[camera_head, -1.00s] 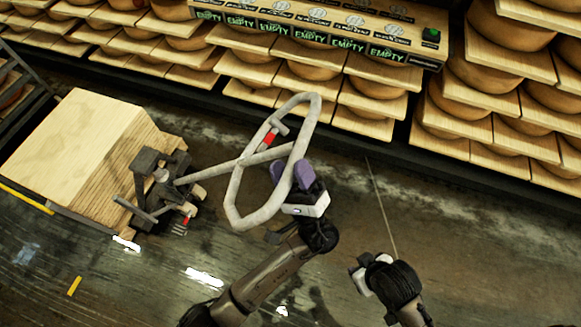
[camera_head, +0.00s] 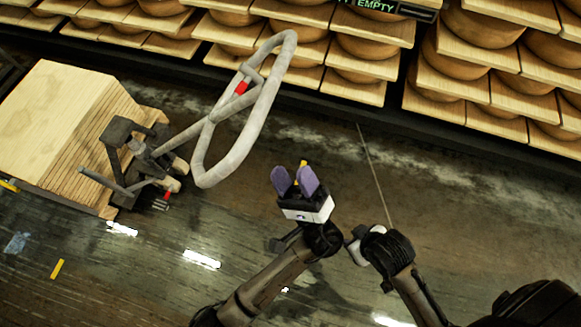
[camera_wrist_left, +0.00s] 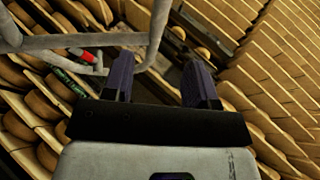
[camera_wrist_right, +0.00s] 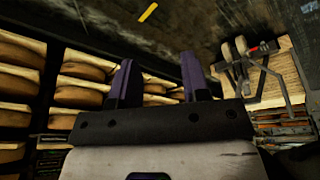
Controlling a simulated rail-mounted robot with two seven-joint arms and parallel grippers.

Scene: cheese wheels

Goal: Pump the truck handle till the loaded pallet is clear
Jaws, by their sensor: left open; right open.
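The truck handle (camera_head: 252,128), a grey loop with a red grip piece, leans up and right from the pallet truck (camera_head: 140,160) in the head view. The loaded pallet (camera_head: 60,130), a pale wooden block, stands at the left by the truck; its gap to the floor cannot be made out. My left gripper (camera_head: 296,180) is open and empty, right of the loop and apart from it. In the left wrist view the handle (camera_wrist_left: 95,40) passes near the left finger. My right gripper (camera_wrist_right: 158,82) is open and empty; its wrist view shows the truck (camera_wrist_right: 250,65) at the right.
Shelves of cheese wheels (camera_head: 470,75) run along the back. A thin pale line (camera_head: 372,170) crosses the dark floor. The floor (camera_head: 460,220) to the right is clear. A yellow mark (camera_head: 57,268) lies at lower left.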

